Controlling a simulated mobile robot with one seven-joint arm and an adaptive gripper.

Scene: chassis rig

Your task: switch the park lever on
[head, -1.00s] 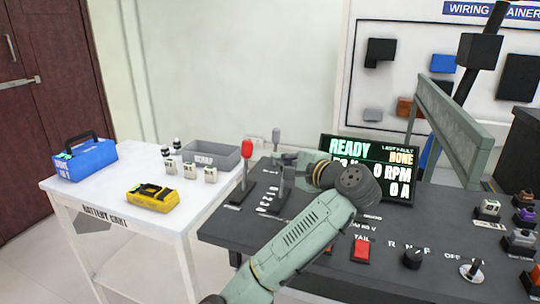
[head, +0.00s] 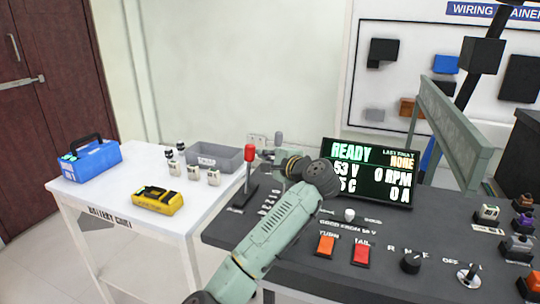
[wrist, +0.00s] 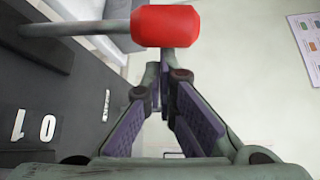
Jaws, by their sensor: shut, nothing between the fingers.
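The red-knobbed lever (head: 249,155) stands upright at the console's left end, next to the cart. Its label is too small to read in the head view. In the wrist view its red knob (wrist: 165,26) is large, just beyond my fingertips, with a 0 and a 1 marked on the panel at left. My gripper (wrist: 165,85) is shut and empty, pointing toward the lever. In the head view my gripper (head: 266,156) is just right of the lever; I cannot tell whether they touch.
The READY display (head: 368,172) is to the right. An orange switch (head: 326,245), a red switch (head: 361,254) and a black knob (head: 411,262) are on the console (head: 300,268). A white cart (head: 105,205) stands left.

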